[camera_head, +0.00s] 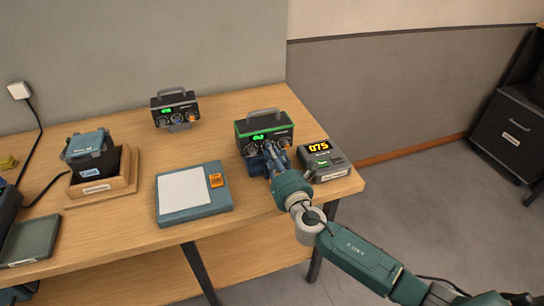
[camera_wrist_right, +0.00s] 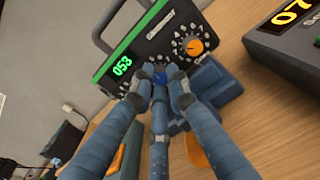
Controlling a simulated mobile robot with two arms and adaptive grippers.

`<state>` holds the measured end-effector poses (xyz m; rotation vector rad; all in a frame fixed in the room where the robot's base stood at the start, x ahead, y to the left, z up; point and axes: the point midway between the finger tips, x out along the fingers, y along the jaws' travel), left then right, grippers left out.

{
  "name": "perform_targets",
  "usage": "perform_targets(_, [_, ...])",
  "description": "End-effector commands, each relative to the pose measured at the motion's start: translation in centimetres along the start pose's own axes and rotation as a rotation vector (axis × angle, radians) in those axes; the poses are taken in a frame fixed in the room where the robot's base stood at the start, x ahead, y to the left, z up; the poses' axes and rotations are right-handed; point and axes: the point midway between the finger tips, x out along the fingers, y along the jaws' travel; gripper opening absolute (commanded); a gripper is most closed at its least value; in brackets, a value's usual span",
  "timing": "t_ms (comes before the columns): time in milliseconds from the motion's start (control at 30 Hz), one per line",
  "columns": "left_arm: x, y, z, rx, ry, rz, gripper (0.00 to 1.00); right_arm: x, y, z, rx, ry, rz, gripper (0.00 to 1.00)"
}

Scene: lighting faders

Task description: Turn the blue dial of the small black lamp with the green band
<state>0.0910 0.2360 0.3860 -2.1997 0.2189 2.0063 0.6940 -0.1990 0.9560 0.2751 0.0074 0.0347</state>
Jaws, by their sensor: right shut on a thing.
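The small black lamp with the green band (camera_head: 285,131) stands at the right part of the table, handle up. In the right wrist view its black front (camera_wrist_right: 163,42) shows a green "053" readout, an orange dial (camera_wrist_right: 195,47) and the blue dial (camera_wrist_right: 160,77). My right gripper (camera_head: 271,150) reaches the lamp's front from the lower right. In the right wrist view its blue fingers (camera_wrist_right: 160,84) are closed around the blue dial, covering most of it. The left gripper is in neither view.
A grey box with an orange "075" display (camera_head: 325,160) stands close right of the lamp. A similar black lamp (camera_head: 175,107) stands farther back. A flat pad with an orange part (camera_head: 192,215) and a wooden tray (camera_head: 112,190) with a dark device lie to the left.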

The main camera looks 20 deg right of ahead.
Motion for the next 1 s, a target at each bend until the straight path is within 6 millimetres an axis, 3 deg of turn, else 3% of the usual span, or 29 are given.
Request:
perform_targets(400, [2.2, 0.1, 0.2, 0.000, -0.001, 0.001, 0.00, 0.1, -0.1, 0.2, 0.398, -0.009, 0.000, 0.00])
perform_targets(1000, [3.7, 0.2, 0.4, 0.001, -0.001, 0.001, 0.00, 0.1, -0.3, 0.4, 0.960, -0.011, 0.001, 0.00])
